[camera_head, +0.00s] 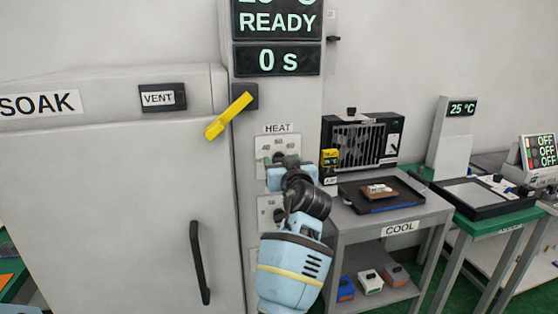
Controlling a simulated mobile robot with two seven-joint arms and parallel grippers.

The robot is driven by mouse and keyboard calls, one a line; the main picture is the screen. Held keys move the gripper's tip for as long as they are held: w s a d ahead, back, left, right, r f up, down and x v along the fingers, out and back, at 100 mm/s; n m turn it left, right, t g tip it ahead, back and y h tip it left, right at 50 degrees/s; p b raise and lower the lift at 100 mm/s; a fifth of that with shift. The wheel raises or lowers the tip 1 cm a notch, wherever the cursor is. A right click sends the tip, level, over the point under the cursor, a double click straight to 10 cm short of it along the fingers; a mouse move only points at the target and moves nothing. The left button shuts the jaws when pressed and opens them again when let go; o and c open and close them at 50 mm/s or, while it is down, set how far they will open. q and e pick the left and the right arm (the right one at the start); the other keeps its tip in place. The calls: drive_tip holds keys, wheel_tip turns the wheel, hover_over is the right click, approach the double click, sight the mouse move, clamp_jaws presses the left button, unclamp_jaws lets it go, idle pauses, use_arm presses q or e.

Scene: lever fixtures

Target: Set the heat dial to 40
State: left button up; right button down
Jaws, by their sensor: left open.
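The heat dial's light scale plate (278,145) is on the grey cabinet column, under the HEAT label (278,128). Small numbers, 40 among them, run along its upper part. A dark bit of the knob shows at its middle, but my gripper hides most of the lower part, so the setting cannot be read. My left gripper (290,174), light blue and black, is open right in front of the dial's lower part. Whether its fingers touch the knob cannot be told. My right gripper is not in view.
A yellow lever (228,116) sticks out left above the dial. A display (277,60) reads READY and 0 s. The SOAK cabinet door has a black handle (199,262). A grey COOL table (420,214) with a black tray (382,205) stands close to the right.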

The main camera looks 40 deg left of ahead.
use_arm(q)
drive_tip(key=shift+w+a, duration=0.1)
drive_tip(key=shift+a, duration=0.05)
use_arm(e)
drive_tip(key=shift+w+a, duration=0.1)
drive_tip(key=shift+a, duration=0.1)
use_arm(q)
drive_tip(key=shift+c, duration=0.4)
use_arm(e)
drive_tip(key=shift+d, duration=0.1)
use_arm(q)
drive_tip(key=c, duration=0.9)
drive_tip(key=shift+r, duration=0.1)
